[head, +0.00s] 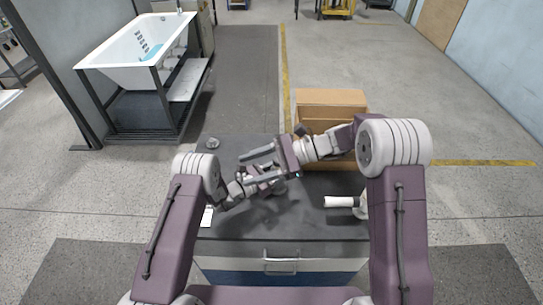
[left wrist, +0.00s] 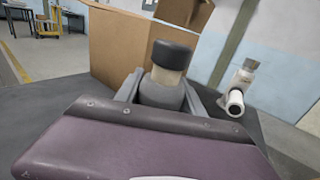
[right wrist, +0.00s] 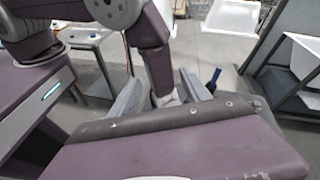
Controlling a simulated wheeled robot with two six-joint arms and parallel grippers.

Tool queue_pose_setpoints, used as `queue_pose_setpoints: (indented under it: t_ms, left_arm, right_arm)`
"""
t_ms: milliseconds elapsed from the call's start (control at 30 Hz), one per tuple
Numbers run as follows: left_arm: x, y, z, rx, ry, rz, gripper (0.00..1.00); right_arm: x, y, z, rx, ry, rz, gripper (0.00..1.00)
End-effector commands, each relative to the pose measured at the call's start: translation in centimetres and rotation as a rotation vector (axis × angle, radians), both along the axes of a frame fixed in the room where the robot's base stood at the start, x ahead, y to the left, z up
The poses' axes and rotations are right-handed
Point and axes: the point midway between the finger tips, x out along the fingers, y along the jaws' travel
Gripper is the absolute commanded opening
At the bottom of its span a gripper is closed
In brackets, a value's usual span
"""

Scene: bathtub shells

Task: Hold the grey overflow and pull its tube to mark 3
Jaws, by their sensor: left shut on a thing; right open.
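The grey overflow (left wrist: 160,92) stands between the fingers of my left gripper (left wrist: 160,95), which is shut on it. It has a grey body, a short beige section and a black cap on top. No mark numbers are readable. In the head view my left gripper (head: 275,180) is low over the middle of the table, and the arms mostly hide the overflow. My right gripper (head: 250,161) is open and empty, just above and beyond the left one. In the right wrist view, my left arm shows behind the open right fingers (right wrist: 160,95).
A white fitting with a tube (head: 340,202) stands on the table's right; it also shows in the left wrist view (left wrist: 236,100). A cardboard box (head: 330,98) is at the back right. A small dark round part (head: 212,143) lies back left. A bathtub (head: 135,52) stands beyond on a rack.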

Motion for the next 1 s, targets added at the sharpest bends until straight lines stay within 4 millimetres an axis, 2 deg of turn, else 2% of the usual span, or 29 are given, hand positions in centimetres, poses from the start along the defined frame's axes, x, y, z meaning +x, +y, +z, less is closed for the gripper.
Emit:
queue_pose_setpoints:
  t_ms: [67,133,200,300,433,567,667,1000]
  left_arm:
    - [0.0,0.0,0.0,0.0,-0.001,0.0,0.0]
    - [0.0,0.0,0.0,0.0,-0.001,0.0,0.0]
    - [0.0,0.0,0.0,-0.001,-0.001,0.0,0.0]
    - [0.0,0.0,0.0,0.0,0.0,0.0,0.0]
    - [0.0,0.0,0.0,0.0,0.0,0.0,0.0]
    - [0.0,0.0,0.0,0.0,0.0,0.0,0.0]
    - [0.0,0.0,0.0,-0.001,-0.001,0.0,0.0]
    - [0.0,0.0,0.0,0.0,-0.001,0.0,0.0]
  right_arm:
    - [2.1,-1.9,-1.0,0.191,-0.011,-0.162,0.56]
    - [4.7,-4.9,-2.4,0.306,-0.013,-0.362,0.56]
    - [6.6,-8.8,-5.0,0.363,0.063,-0.573,0.56]
    - [7.0,-12.5,-8.3,0.371,0.162,-0.722,0.56]
    - [7.1,-14.8,-9.8,0.372,0.191,-0.781,0.56]
    - [7.2,-15.0,-9.7,0.372,0.188,-0.785,0.56]
    - [7.7,-14.0,-9.7,0.371,0.187,-0.779,0.56]
    - [12.0,-7.4,-9.7,0.37,0.184,-0.778,0.56]
